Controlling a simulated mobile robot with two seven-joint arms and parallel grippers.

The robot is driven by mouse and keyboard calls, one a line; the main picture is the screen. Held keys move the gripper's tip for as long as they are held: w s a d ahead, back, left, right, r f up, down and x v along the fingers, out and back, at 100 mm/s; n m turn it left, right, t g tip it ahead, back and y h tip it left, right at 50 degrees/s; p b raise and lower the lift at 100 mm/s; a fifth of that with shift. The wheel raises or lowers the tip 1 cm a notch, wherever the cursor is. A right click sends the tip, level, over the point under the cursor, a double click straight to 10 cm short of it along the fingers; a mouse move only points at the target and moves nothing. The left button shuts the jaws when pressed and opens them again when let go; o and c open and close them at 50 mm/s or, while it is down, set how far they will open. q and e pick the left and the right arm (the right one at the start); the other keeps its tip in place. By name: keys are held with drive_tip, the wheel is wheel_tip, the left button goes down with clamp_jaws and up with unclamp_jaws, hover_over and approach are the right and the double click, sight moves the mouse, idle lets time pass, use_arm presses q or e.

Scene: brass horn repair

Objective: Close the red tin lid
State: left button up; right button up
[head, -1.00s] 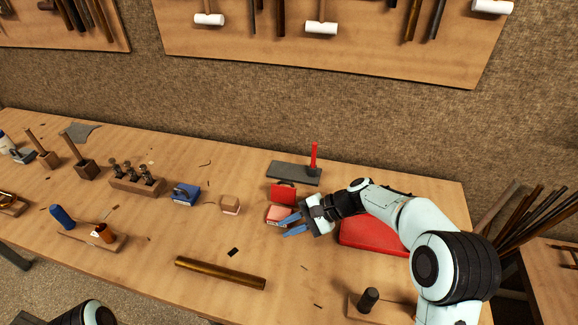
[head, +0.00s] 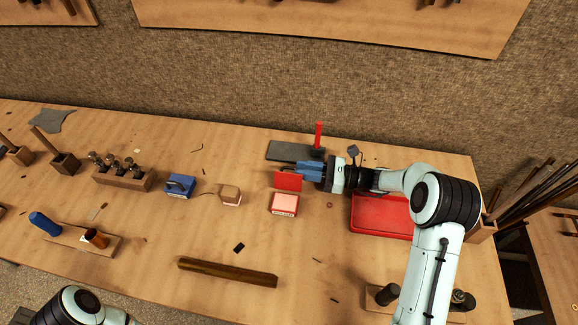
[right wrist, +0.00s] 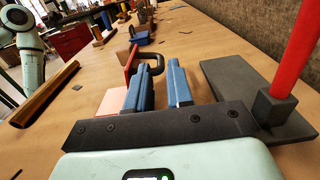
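The red tin (head: 284,211) stands on the bench with a pale pink top surface inside its rim. Its red lid (head: 288,182) stands up at the back edge, open. My right gripper (head: 302,170) is behind and just right of the lid. Its blue fingers are parted by a narrow gap with nothing seen between them. Whether a finger touches the lid I cannot tell. My left gripper is out of view.
A dark slab (head: 288,151) with a red upright handle (head: 319,135) lies just behind the gripper. A red tray (head: 380,228) is under my right forearm. A pinkish block (head: 230,196) and a blue box (head: 180,187) stand left. A brass tube (head: 228,272) lies in front.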

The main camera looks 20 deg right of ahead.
sight(290, 168)
drive_tip(key=shift+x, duration=2.25)
clamp_jaws()
